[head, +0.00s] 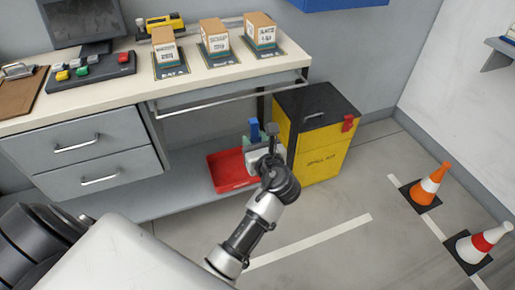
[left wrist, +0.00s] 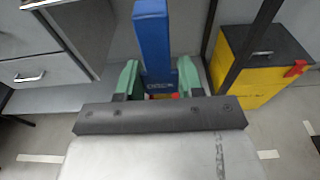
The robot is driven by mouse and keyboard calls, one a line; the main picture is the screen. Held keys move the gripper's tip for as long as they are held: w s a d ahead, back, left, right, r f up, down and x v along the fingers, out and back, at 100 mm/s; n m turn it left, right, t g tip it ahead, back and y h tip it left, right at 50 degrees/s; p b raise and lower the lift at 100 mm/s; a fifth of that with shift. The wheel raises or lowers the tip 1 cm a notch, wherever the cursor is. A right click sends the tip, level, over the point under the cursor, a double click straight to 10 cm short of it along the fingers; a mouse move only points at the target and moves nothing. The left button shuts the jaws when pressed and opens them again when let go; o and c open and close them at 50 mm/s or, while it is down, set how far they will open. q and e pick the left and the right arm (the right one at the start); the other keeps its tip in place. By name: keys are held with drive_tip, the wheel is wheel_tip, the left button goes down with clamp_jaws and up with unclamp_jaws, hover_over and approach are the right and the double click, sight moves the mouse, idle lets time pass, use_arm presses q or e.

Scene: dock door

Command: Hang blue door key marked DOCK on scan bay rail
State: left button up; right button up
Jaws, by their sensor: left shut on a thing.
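The blue door key (head: 254,128) is held upright in my left gripper (head: 261,138). In the left wrist view the key (left wrist: 153,42) rises between the two green fingertips (left wrist: 157,80), which are closed on its lower part. Small lettering low on the key is too blurred to read. The scan bay rail (head: 230,97) is a thin metal bar under the front edge of the bench. In the head view the key shows just below the rail's right part, apart from it. My right gripper is not in view.
A red tray (head: 229,181) lies on the lower shelf behind the gripper. A yellow spill kit box (head: 322,160) with a black lid stands close to its right. The bench (head: 120,88) carries several boxes and a button panel. Two cones (head: 430,182) stand on open floor at right.

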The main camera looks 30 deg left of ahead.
use_arm(q)
drive_tip(key=shift+b+x, duration=0.55)
drive_tip(key=shift+x, duration=0.6)
use_arm(e)
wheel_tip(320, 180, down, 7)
drive_tip(key=b, duration=0.6)
use_arm(q)
drive_tip(key=b+x, duration=0.1)
drive_tip(key=x, duration=1)
drive_tip(key=shift+a+r+b, duration=0.2)
drive_tip(key=shift+a+b, duration=0.1)
drive_tip(key=shift+b, duration=0.1)
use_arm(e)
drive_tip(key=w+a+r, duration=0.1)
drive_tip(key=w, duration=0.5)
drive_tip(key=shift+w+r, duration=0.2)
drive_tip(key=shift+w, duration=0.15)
use_arm(q)
drive_tip(key=shift+w, duration=0.15)
drive_tip(key=o, duration=1)
drive_tip(key=shift+d, duration=0.15)
